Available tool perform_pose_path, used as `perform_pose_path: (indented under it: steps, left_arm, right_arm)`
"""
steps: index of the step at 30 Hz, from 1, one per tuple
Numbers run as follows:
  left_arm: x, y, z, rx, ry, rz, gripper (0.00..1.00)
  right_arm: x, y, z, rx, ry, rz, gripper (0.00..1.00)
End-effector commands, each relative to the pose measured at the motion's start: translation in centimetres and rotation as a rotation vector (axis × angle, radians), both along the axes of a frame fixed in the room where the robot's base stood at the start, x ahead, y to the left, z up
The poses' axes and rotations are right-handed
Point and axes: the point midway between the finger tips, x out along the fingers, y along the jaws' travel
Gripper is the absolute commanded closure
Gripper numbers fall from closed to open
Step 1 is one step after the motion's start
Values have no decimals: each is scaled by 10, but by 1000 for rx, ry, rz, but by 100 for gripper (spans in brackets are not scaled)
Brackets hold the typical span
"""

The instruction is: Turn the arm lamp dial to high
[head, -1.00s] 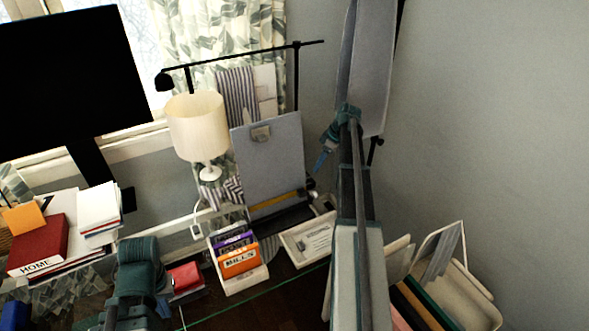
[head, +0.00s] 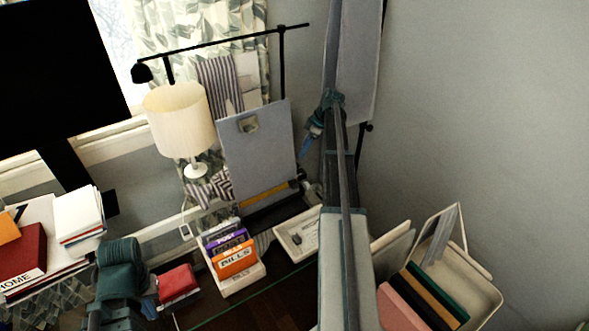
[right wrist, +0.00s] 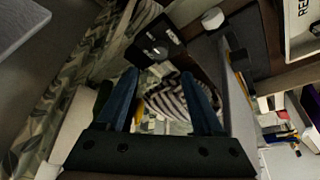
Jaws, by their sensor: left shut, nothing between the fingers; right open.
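The arm lamp is a thin black lamp with a long, nearly level arm (head: 225,50). Its small head (head: 141,73) hangs at the left end, and its pole (head: 282,65) goes down behind the grey clipboard. I cannot make out its dial in the head view. My right gripper (head: 307,147) is beside the clipboard's right edge, pointing down. In the right wrist view its two blue fingers (right wrist: 163,102) are apart with nothing held. A black box with a round pale spot (right wrist: 155,45) lies beyond them; I cannot tell whether it is the dial. My left gripper (head: 148,300) is low at left, shut and partly hidden.
A cream-shaded table lamp (head: 180,118) stands left of the clipboard (head: 257,155). A letter holder (head: 232,262), a white tray (head: 298,236) and a red box (head: 178,284) are below. A file rack (head: 478,290) stands at right. The grey wall (head: 480,110) bounds the right side.

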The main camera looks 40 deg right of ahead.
Motion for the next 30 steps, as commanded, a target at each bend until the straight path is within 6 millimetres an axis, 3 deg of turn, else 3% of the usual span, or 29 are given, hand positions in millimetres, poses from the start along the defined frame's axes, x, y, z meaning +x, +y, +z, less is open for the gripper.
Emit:
perform_pose_path:
  steps: [1,3,18,30]
  left_arm:
    - [0,0,-14,0,0,0,100]
    - [0,0,-24,0,0,0,100]
    - [0,0,-90,0,0,0,100]
    - [0,0,-97,0,0,0,100]
  right_arm:
    - [3,2,-14,0,0,0,31]
    - [6,4,-24,0,0,0,31]
    - [28,22,-90,0,0,-1,31]
    - [32,25,-97,0,0,-1,31]
